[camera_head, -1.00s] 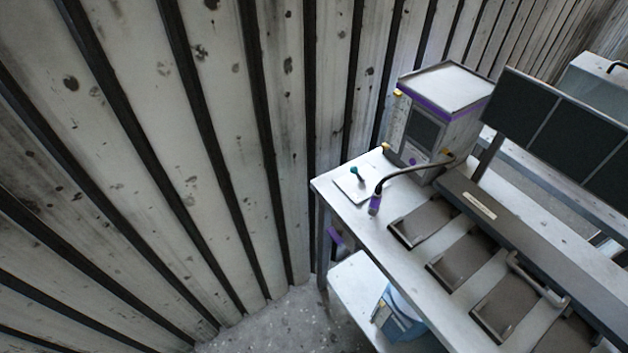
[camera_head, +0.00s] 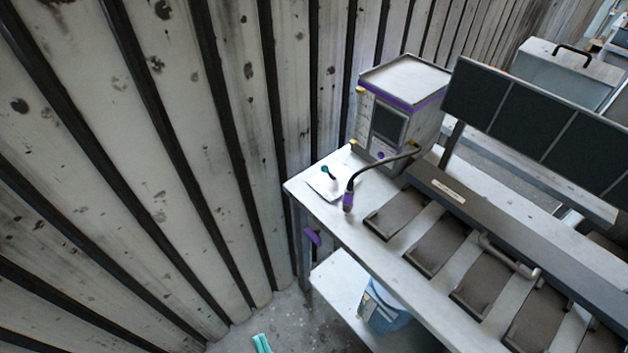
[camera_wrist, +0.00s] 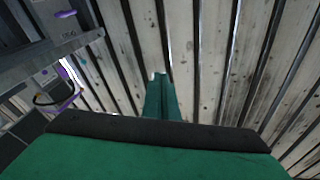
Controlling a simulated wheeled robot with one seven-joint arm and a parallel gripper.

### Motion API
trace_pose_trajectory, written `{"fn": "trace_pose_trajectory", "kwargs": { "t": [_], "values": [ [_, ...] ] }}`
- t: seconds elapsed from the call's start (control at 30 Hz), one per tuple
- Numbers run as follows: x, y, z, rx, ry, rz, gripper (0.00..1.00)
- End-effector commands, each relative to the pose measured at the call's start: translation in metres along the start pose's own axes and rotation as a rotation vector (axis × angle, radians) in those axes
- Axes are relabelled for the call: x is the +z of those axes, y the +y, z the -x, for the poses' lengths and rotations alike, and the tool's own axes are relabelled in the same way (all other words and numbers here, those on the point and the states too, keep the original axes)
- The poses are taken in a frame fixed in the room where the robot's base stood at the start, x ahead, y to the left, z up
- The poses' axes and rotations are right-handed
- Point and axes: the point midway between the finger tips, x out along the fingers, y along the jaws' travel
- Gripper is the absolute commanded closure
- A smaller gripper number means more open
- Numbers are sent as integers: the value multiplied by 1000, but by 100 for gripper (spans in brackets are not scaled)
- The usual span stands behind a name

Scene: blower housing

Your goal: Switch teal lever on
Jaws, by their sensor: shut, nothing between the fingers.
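The teal lever (camera_head: 327,172) is small and stands on a white plate (camera_head: 324,188) at the near-left corner of the bench top, close to the wall. In the head view my gripper (camera_head: 262,343) shows only as teal fingertips at the bottom edge, low over the floor and well apart from the lever. In the wrist view my gripper (camera_wrist: 160,80) has its green fingers together with nothing between them.
The bench (camera_head: 360,228) carries a white and purple machine (camera_head: 400,110) with a hose ending in a purple nozzle (camera_head: 347,200). Several dark pads and a dark panel (camera_head: 540,115) lie to the right. A blue container (camera_head: 385,308) sits on the lower shelf. A slatted wall (camera_head: 180,150) fills the left.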

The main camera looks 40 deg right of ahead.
Motion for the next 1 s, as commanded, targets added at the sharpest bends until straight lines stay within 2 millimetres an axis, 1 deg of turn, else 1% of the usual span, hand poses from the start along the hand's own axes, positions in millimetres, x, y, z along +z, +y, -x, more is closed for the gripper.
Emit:
{"fn": "trace_pose_trajectory", "kwargs": {
  "t": [0.03,0.1,0.27,0.5,0.7,0.8,0.9,1.0],
  "values": [
    [-4,5,-17,17,67,-43,100],
    [-8,14,-37,46,149,-104,100],
    [-20,38,-79,123,331,-240,100],
    [-31,81,-140,264,575,-444,100],
    [-34,118,-190,407,745,-611,100],
    [-34,134,-215,482,813,-693,100],
    [-32,146,-237,553,864,-764,100],
    [-30,154,-254,612,898,-821,100]
  ]
}}
